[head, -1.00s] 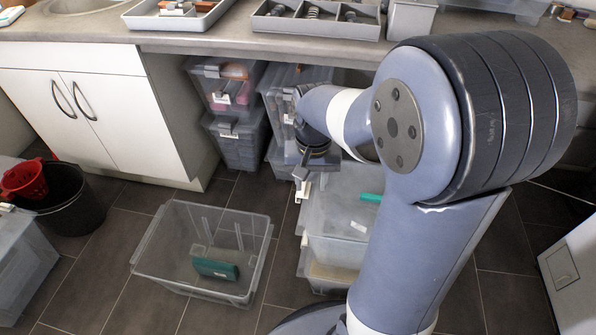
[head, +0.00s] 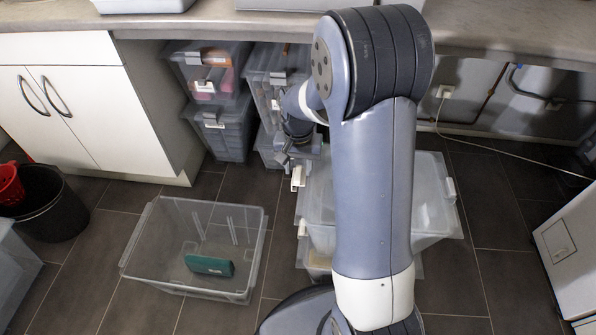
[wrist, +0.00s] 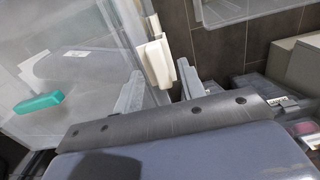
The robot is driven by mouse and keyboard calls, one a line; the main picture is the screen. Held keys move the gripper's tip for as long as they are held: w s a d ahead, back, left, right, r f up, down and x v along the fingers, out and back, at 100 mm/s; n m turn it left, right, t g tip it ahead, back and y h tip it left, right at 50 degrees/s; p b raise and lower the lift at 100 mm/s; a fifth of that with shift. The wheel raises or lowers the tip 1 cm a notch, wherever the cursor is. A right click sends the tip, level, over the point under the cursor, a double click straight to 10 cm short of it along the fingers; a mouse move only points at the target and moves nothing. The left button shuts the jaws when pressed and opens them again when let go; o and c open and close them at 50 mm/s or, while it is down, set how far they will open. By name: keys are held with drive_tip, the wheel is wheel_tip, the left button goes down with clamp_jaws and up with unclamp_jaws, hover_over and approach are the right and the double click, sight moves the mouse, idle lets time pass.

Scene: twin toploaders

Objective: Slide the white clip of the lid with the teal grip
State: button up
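The clear lid (wrist: 85,45) with the teal grip (wrist: 38,104) is on the left of the wrist view. The lid also shows in the head view (head: 430,180) on a clear box, where my arm hides the grip. The white clip (wrist: 157,62) is at the lid's edge in the wrist view and at its left side in the head view (head: 298,177). My gripper (wrist: 160,85) is open, with one finger on either side of the clip's near end. I cannot tell whether a finger touches it. In the head view my gripper (head: 287,160) is just above the clip.
An open clear bin (head: 140,240) with a teal object (head: 209,265) inside stands on the floor to the left. Stacked clear boxes (head: 215,125) stand under the counter (head: 200,25), close behind my gripper. Another white clip (head: 450,190) is on the right side.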

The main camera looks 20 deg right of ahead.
drive_tip(key=shift+f, duration=0.6)
clamp_jaws()
